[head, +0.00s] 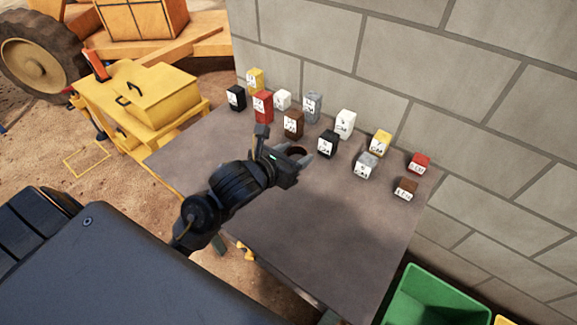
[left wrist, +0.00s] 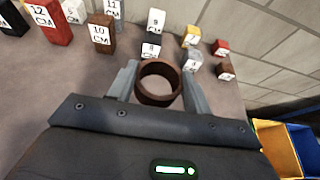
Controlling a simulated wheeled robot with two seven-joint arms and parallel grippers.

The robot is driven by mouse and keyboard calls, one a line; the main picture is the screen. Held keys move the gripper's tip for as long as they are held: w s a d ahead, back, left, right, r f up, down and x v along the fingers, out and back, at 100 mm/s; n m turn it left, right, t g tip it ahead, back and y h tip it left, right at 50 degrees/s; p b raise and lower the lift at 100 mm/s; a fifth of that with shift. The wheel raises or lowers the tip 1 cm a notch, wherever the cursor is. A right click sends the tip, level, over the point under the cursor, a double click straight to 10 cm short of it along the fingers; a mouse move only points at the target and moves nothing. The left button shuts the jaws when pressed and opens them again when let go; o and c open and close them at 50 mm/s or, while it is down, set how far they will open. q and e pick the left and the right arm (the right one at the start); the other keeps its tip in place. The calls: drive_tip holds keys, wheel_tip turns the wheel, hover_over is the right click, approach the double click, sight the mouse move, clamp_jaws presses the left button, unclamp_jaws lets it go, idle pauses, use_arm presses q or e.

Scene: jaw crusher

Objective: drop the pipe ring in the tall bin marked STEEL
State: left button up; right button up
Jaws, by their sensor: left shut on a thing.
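The pipe ring (left wrist: 158,98) is a short, rusty brown tube, its open end facing up toward the left wrist camera. My left gripper (left wrist: 160,75) is shut on it, one grey finger on each side. In the head view the ring (head: 297,150) shows as a small dark brown spot at the tip of my left gripper (head: 298,156), over the grey table. I cannot tell how high it is held. No bin marked STEEL can be read in either view. My right gripper is not in view.
Several labelled blocks stand along the table's far side, including a black block (head: 327,143) close to my gripper and a brown block (head: 293,124). A green bin (head: 432,298) stands off the table's right end. Yellow (left wrist: 276,148) and blue (left wrist: 305,148) bins show too. A block wall (head: 400,60) runs behind.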

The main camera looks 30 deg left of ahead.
use_arm(q)
drive_tip(key=a+f+b, duration=0.2)
drive_tip(key=f+b, duration=0.1)
drive_tip(key=shift+w+a+b, duration=0.1)
drive_tip(key=shift+a+b, duration=0.2)
drive_tip(key=shift+b, duration=0.1)
drive_tip(key=w+a+f+p, duration=0.1)
drive_tip(key=w+a+f, duration=0.1)
drive_tip(key=w, duration=0.1)
drive_tip(key=w+a+f+p, duration=0.2)
drive_tip(key=f, duration=0.1)
drive_tip(key=w+a+f+p, duration=0.1)
drive_tip(key=w+a+f, duration=0.1)
drive_tip(key=w, duration=0.1)
drive_tip(key=shift+w+a+f+p, duration=0.2)
drive_tip(key=shift+w+a+p, duration=0.1)
drive_tip(key=shift+a+p, duration=0.1)
drive_tip(key=shift+w+a+f, duration=0.15)
drive_tip(key=shift+w+f, duration=0.05)
drive_tip(key=shift+f, duration=0.15)
wheel_tip(320, 180, down, 3)
drive_tip(key=shift+w+a+p, duration=0.1)
drive_tip(key=shift+w+p, duration=0.05)
drive_tip(key=shift+p, duration=0.6)
drive_tip(key=shift+f, duration=0.2)
